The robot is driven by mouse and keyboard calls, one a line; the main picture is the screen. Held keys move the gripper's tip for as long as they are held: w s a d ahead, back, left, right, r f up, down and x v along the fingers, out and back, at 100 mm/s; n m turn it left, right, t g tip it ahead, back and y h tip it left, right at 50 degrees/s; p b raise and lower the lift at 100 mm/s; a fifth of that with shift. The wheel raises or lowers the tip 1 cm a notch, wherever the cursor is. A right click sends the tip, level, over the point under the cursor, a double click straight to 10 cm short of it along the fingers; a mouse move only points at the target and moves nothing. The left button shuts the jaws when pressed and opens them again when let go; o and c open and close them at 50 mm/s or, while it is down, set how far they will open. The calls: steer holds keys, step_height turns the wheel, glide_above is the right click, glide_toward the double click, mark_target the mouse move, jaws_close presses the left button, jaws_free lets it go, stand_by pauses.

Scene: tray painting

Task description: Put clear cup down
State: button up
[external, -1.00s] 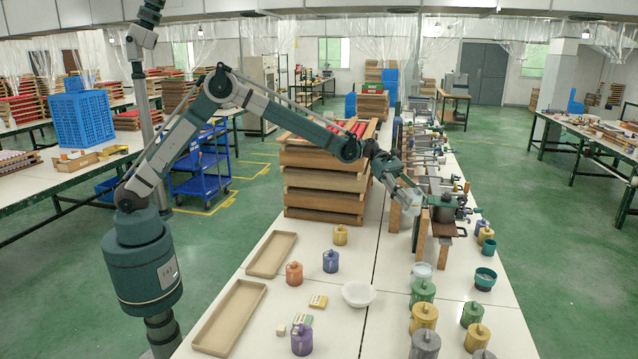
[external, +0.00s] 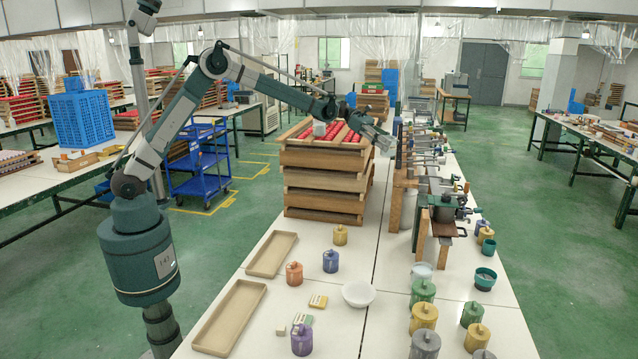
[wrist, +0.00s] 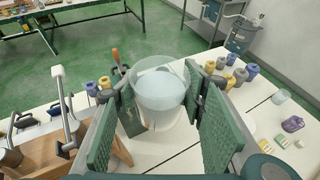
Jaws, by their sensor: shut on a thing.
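My gripper (external: 384,143) is shut on a clear cup, with its green pads on both sides of the cup in the wrist view (wrist: 165,110). The clear cup (wrist: 160,88) is see-through, wide-mouthed and upright or nearly so from above. In the external view the gripper is in the air beside the top of the wooden tray stack (external: 322,190), left of the row of clamp stands. The held cup is small and blurred there. A similar pale cup (external: 421,271) stands on the white table near several lidded pots.
Clamp stands with wooden posts (external: 424,232) line the right of the table. A white bowl (external: 358,294), two shallow trays (external: 271,254) and several coloured pots, one orange (external: 294,274), sit nearer. Bare tabletop lies around the bowl.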

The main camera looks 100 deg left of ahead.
steer(key=s+a+r+n+y+p, duration=0.1)
steer(key=s+a, duration=0.4)
steer(key=a, duration=0.1)
steer(key=s+a+r+n+y+p, duration=0.1)
steer(key=s+a+r, duration=0.1)
steer(key=s+a, duration=0.3)
steer(key=s+a+r+t+y+p, duration=0.1)
steer(key=s+a, duration=0.4)
steer(key=a, duration=0.2)
steer(key=shift+s+a+r+n, duration=0.2)
steer(key=shift+a+r+n, duration=0.2)
steer(key=s+a+r+n+y+p, duration=0.2)
steer(key=s+a, duration=0.6)
steer(key=s, duration=0.5)
steer(key=s+a+r+n+y+p, duration=0.1)
steer(key=s+a+r+p, duration=0.15)
steer(key=s+a, duration=0.8)
steer(key=s+d+f, duration=0.2)
steer(key=s+d, duration=0.6)
steer(key=s, duration=0.3)
steer(key=shift+d+f+t, duration=0.25)
steer(key=shift+d+t, duration=0.05)
steer(key=shift+t, duration=0.1)
steer(key=shift+s+f, duration=0.1)
steer(key=shift+f, duration=0.05)
steer(key=shift+f+p, duration=0.5)
steer(key=shift+f, duration=1.85)
steer(key=shift+f, duration=0.2)
